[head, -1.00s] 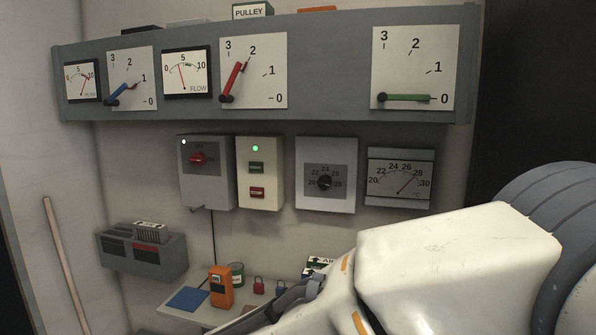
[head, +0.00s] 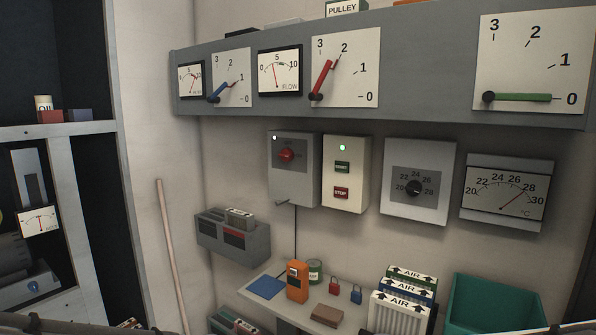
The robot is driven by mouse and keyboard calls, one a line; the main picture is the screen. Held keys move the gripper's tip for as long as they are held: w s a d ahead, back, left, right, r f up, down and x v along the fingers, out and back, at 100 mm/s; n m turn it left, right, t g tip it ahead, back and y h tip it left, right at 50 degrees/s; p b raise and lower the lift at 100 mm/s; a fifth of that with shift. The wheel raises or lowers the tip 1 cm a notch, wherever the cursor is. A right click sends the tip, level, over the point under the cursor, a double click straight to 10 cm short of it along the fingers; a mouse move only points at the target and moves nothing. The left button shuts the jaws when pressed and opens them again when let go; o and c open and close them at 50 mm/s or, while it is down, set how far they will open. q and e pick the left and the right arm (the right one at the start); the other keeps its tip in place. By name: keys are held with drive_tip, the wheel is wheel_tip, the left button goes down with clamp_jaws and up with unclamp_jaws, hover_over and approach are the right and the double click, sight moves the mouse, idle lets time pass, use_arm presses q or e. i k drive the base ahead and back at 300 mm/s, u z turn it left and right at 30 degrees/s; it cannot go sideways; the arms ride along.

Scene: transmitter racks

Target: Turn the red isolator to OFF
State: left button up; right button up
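The red isolator (head: 286,155) is a red rotary knob on a grey box (head: 291,186) on the wall, left of the middle of the head view. A small white lamp is lit at the box's upper left corner. The knob's markings are too small to read, so I cannot tell its position. Neither of my grippers is in view; only dark slivers show along the bottom edge, and I cannot tell what they are.
A START/STOP box (head: 345,174) with a green lamp sits just right of the isolator. A dial box (head: 416,210) and thermometer (head: 507,194) follow. A gauge panel (head: 420,68) hangs above. A shelf (head: 263,303) below holds an orange meter (head: 297,281) and padlocks.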

sight(286, 155)
drive_tip(key=u, duration=0.15)
drive_tip(key=i, duration=0.75)
drive_tip(key=u, duration=0.95)
